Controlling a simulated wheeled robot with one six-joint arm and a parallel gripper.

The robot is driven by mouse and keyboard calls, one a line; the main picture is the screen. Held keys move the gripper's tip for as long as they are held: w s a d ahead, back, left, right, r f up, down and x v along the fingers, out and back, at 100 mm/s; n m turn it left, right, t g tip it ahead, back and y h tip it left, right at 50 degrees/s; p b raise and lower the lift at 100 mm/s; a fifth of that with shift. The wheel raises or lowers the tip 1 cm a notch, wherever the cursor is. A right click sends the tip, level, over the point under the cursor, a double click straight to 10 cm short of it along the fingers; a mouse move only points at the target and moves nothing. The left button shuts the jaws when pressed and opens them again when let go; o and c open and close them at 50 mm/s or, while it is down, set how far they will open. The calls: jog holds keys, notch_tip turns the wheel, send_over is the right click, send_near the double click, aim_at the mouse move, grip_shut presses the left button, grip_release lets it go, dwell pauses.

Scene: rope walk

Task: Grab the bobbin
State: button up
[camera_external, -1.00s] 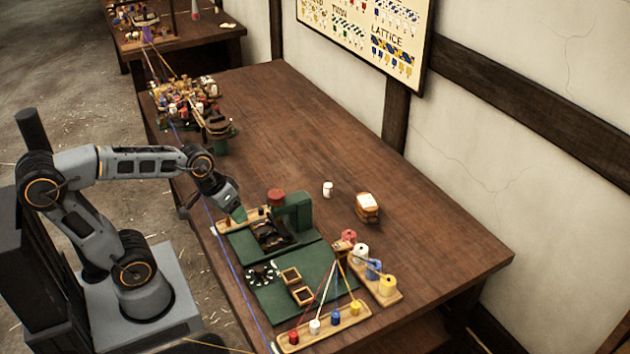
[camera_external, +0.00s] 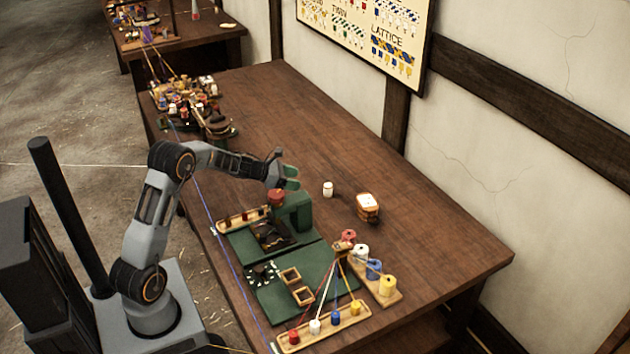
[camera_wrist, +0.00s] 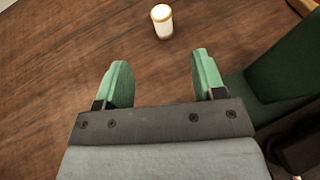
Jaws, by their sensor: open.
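A white bobbin (camera_external: 328,189) stands upright and alone on the wooden table, right of the green machine. In the wrist view the bobbin (camera_wrist: 162,21) is near the top, ahead of and between my fingertips, with a tan rim around its white top. My gripper (camera_external: 290,178) is above the table behind the green machine, to the left of the bobbin. In the wrist view my gripper (camera_wrist: 157,75) has its two green fingers apart, with bare table between them. It touches nothing that I can see.
The green machine (camera_external: 295,209) stands close by my gripper, and its green body (camera_wrist: 292,70) fills the right of the wrist view. Racks of coloured bobbins (camera_external: 325,327) stand in front. The table's middle is clear.

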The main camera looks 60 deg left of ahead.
aim_at(326, 185)
jog(key=p+x, duration=0.1)
jog(key=x, duration=1.2)
jog(key=shift+d+r, duration=0.1)
jog(key=shift+d, duration=0.05)
jog(key=c, duration=1)
